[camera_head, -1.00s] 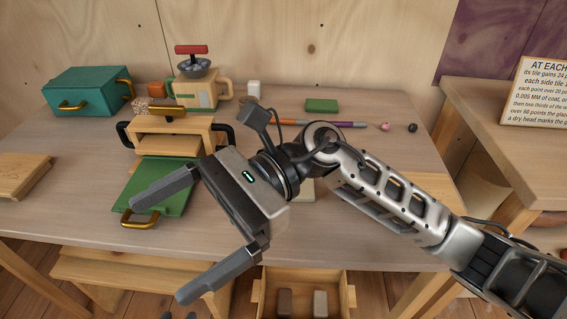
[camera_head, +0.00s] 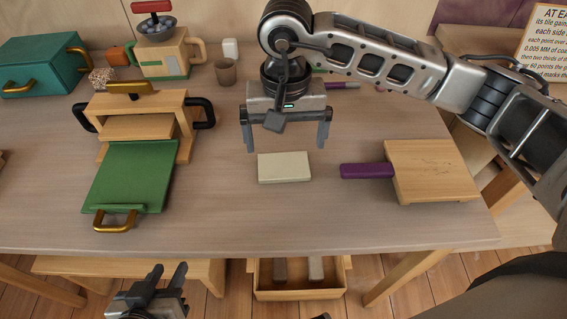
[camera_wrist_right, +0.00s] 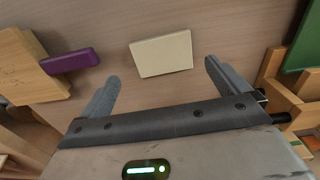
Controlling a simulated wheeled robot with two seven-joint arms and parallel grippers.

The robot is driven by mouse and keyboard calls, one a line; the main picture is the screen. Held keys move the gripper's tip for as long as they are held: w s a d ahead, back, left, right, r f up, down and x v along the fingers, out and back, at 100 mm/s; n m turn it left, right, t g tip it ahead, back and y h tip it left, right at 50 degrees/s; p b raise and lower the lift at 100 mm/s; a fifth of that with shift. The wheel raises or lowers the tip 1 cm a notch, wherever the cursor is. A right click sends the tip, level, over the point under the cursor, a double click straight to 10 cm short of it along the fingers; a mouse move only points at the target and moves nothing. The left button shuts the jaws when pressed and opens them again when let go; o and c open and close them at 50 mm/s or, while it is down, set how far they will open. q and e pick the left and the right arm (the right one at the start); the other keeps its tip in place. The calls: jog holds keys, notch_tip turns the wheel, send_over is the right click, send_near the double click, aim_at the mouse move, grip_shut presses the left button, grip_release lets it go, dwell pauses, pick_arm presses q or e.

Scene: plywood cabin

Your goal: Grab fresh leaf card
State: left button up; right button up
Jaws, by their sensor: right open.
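A flat pale cream slab (camera_head: 284,168), plain on top, lies on the table; I cannot tell whether it is the leaf card. It also shows in the right wrist view (camera_wrist_right: 161,54), beyond the fingers. My right gripper (camera_head: 283,143) is open and empty, pointing down just behind and above the slab, with one finger toward each side. It also shows in the right wrist view (camera_wrist_right: 158,72). My left gripper (camera_head: 171,267) is low at the front edge of the head view, with its fingers apart and nothing between them. No leaf marking is visible.
A wooden press (camera_head: 150,112) with a lowered green panel (camera_head: 130,178) stands left. A wooden block (camera_head: 435,172) with a purple handle (camera_head: 366,171) lies right. A teal box (camera_head: 40,65), a wooden machine (camera_head: 162,58) and a cup (camera_head: 225,72) stand behind. An open drawer (camera_head: 299,294) is below.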

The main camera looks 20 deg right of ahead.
aim_at(283, 166)
jog(key=shift+w+f+p, duration=0.15)
jog(key=shift+f+p, duration=0.05)
jog(key=shift+f, duration=1.55)
jog(key=shift+w+f+p, duration=0.1)
jog(key=shift+f+p, duration=0.1)
jog(key=shift+f, duration=1.5)
jog(key=shift+a, duration=0.1)
jog(key=c, duration=0.7)
